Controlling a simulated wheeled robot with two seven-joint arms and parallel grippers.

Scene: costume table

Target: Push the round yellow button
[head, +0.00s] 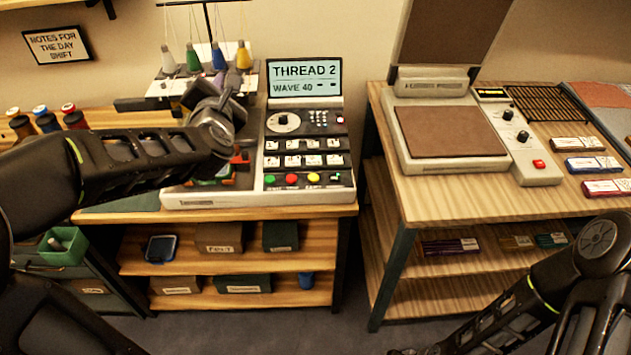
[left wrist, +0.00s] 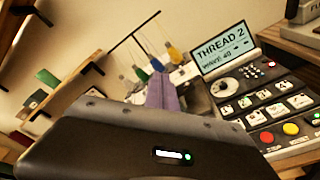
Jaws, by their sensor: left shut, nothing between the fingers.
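The round yellow button (head: 313,179) sits in the front row of the control panel of a pale machine (head: 262,198). It is to the right of a red button (head: 269,180) and a green button (head: 291,179). My left gripper (head: 197,90) is shut and empty, up and to the left of the panel, apart from the buttons. Its purplish fingers (left wrist: 162,93) also show in the left wrist view, in front of the thread cones. In that view the panel (left wrist: 262,100) is to the right, its front buttons partly cut off. My right gripper is out of view.
A screen (head: 303,76) reading THREAD 2 stands behind the panel. Thread cones (head: 220,57) stand behind my left gripper. A second table at the right holds a press (head: 450,130) with its own red button (head: 539,163). The space above the panel is clear.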

